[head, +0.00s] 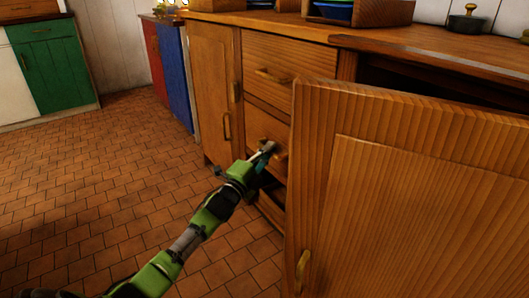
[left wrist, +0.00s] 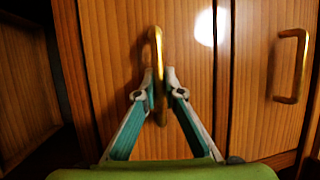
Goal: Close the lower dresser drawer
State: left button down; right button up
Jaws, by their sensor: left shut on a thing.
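The lower dresser drawer (head: 260,121) is a wooden front below the upper drawer (head: 289,62). Its brass handle (left wrist: 157,45) stands upright in the turned left wrist view. My left gripper (head: 268,148) reaches the drawer from the left in the head view. It is shut on this handle, with a fingertip on each side of it in the left wrist view (left wrist: 160,83). The drawer front looks close to the dresser face; I cannot tell how far out it is. The open cabinet door hides its right end. My right gripper is not in view.
A wooden cabinet door (head: 410,190) stands open at the right, close beside my left gripper. A dark gap shows below the lower drawer. A closed narrow door (head: 211,90) is left of the drawers. The tiled floor (head: 110,190) at left is clear.

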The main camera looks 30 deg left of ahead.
pick_arm(q)
jog(key=c, duration=2.4)
grip_release()
jog(key=shift+w+d, duration=0.1)
jog(key=shift+s+d+f, duration=0.1)
jog(key=shift+s+f, duration=0.05)
jog(key=shift+s, duration=0.2)
jog(key=s, duration=0.3)
jog(key=s+f, duration=0.1)
jog(key=s, duration=0.3)
jog(key=s+f, duration=0.1)
jog(key=s, duration=0.3)
jog(key=shift+s, duration=0.1)
